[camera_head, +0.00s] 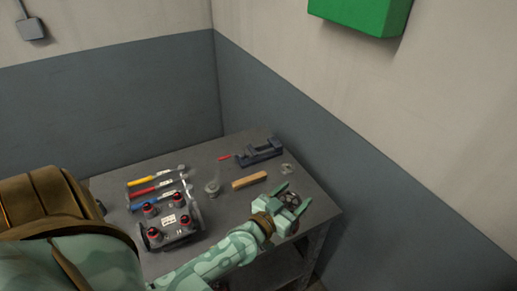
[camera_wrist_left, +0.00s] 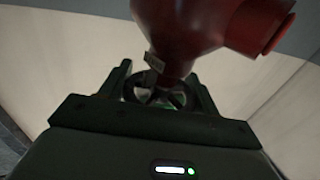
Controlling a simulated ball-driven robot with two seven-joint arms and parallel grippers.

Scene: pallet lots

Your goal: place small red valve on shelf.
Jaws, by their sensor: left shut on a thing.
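A red valve (camera_wrist_left: 190,28) fills the top of the left wrist view, with a round opening at its right. Its dark handwheel (camera_wrist_left: 160,95) sits between the fingers of my left gripper (camera_wrist_left: 158,88), which is shut on it. In the head view my left gripper (camera_head: 293,198) is over the right end of the grey bench. The valve's red body is hard to make out there. A lower shelf (camera_head: 272,266) shows under the bench top, partly behind my arm. My right gripper is not in view.
The bench top (camera_head: 236,210) bears a carrier with several red-topped parts (camera_head: 172,222), tools with coloured handles (camera_head: 150,188), a small grey part (camera_head: 212,188), a wooden block (camera_head: 249,180) and a dark blue vise (camera_head: 262,150). Walls close off the back and right.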

